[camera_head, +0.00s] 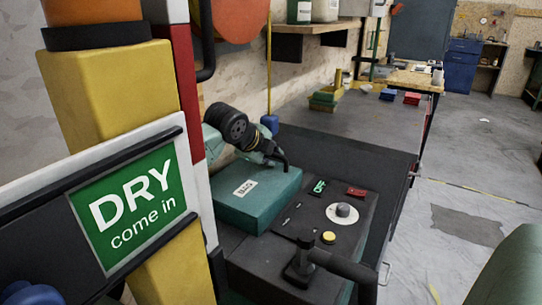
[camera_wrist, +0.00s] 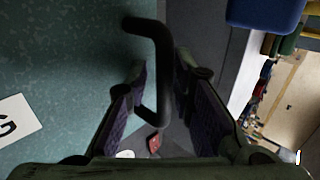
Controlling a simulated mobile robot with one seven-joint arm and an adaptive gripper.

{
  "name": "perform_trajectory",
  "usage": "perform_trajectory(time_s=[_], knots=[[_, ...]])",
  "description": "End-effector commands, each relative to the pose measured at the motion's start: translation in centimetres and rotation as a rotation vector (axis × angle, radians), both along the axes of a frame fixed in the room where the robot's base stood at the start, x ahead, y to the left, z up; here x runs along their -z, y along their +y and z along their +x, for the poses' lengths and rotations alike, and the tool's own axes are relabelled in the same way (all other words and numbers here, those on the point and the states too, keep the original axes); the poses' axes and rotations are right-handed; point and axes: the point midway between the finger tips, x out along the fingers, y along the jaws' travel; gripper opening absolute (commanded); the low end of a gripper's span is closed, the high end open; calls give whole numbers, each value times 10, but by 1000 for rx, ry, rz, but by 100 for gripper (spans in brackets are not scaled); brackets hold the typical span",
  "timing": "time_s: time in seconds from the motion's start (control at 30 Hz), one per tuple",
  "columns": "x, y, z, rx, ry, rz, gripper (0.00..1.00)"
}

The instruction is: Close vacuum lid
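The vacuum lid (camera_head: 258,200) is a teal, box-like cover with a white label, at the centre of the head view. Its speckled teal surface (camera_wrist: 65,65) fills the left of the wrist view. A black bent handle (camera_wrist: 163,45) runs between my fingers in the wrist view. My gripper (camera_head: 272,152) is at the lid's far right edge, by this handle. In the wrist view my gripper (camera_wrist: 160,68) is open, with a finger on each side of the handle and visible gaps. How far the lid stands open cannot be told.
A dark control panel with a round knob (camera_head: 342,213), a yellow button (camera_head: 329,238) and a black lever (camera_head: 318,256) lies right of the lid. A green "DRY come in" sign (camera_head: 135,205) stands close on the left. Open floor (camera_head: 470,180) lies at right.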

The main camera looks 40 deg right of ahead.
Motion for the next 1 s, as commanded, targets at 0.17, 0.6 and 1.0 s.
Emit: perform_trajectory(time_s=[0.17, 0.6, 1.0], knots=[[0, 0, 0, -1, -1, 0, 31], [-15, 13, -3, -2, -4, -4, 31], [-69, 70, -22, -2, -5, -2, 31]])
